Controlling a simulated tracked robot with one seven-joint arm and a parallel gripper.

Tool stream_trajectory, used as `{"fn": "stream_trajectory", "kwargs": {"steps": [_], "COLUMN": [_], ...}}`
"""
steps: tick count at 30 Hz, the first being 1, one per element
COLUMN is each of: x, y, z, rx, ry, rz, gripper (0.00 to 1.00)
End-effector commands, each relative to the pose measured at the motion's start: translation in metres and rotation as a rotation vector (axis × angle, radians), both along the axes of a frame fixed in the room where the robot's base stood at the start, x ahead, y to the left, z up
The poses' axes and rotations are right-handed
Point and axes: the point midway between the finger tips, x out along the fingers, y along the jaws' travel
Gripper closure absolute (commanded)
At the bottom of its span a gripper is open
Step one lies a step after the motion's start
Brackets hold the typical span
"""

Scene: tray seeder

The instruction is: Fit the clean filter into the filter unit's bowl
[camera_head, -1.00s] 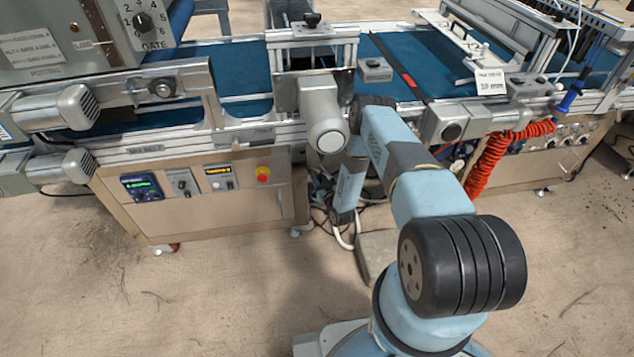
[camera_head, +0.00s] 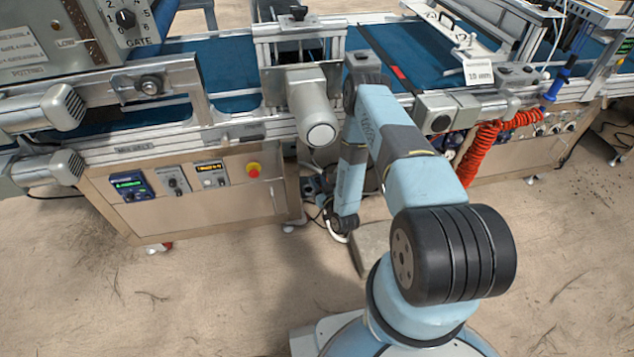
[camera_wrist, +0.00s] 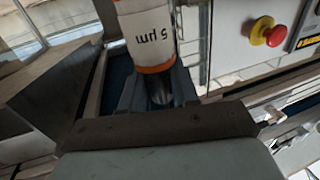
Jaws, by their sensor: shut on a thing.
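A dark rounded part lies just below that band between the fingers. The top of the filter is cut off by the frame edge. In the head view my arm bends down in front of the machine, and its low end is small, so the filter cannot be made out there. I cannot make out the filter unit's bowl in either view.
A seeder line with a blue belt (camera_head: 232,101) spans the back. A grey motor (camera_head: 313,112) juts out beside my arm. A control cabinet (camera_head: 196,205) with a red button (camera_head: 253,170) stands at left. A red coiled hose (camera_head: 482,152) hangs at right. Floor is open in front.

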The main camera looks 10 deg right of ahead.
Motion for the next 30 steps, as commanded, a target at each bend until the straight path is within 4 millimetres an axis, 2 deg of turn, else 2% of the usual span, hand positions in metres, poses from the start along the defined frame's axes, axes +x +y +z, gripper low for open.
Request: {"fn": "stream_trajectory", "kwargs": {"steps": [5, 30], "x": [0.006, 0.061], "y": [-0.006, -0.064], "z": [0.000, -0.002], "rx": [0.000, -0.001], "ry": [-0.002, -0.001], "rz": [-0.001, -0.001], "gripper": [1.00, 1.00]}}
